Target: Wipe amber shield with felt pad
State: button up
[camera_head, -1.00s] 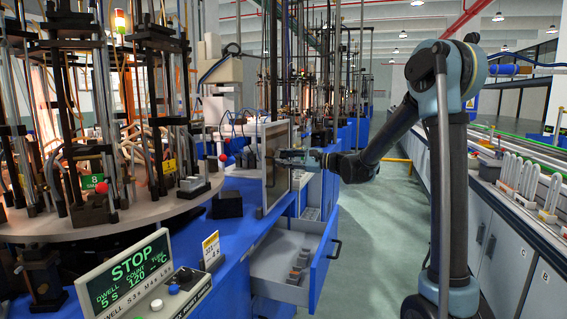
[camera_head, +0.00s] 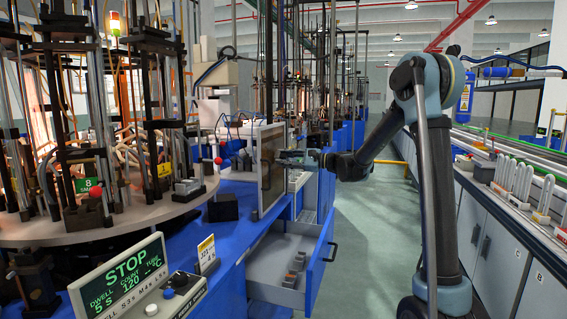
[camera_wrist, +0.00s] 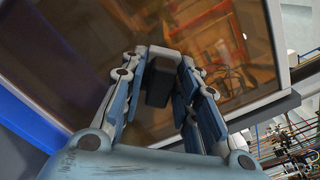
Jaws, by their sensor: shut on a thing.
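The amber shield (camera_head: 270,152) is an upright brownish see-through panel in a pale frame, at the edge of the blue bench in the head view. In the wrist view the amber shield (camera_wrist: 90,45) fills most of the picture, with orange shapes showing through it. My gripper (camera_wrist: 160,95) is shut on a small dark block, the felt pad (camera_wrist: 158,82). The pad faces the panel, in front of its lower part in the wrist view. I cannot tell for sure whether it touches. In the head view my gripper (camera_head: 285,158) is small at the panel's right side; the pad is hard to make out.
An open drawer (camera_head: 285,262) with small parts juts out below the panel. A round machine table (camera_head: 110,220) with tall fixtures stands left, behind a green STOP display (camera_head: 125,270). A conveyor bench (camera_head: 510,215) runs along the right. The green aisle floor (camera_head: 365,235) is clear.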

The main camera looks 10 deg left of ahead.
jog(key=shift+s+d, duration=0.15)
jog(key=shift+d, duration=1.35)
jog(key=shift+s+d, duration=0.1)
jog(key=shift+d, duration=1.4)
jog(key=shift+s+d, duration=0.15)
jog(key=shift+d, duration=1.35)
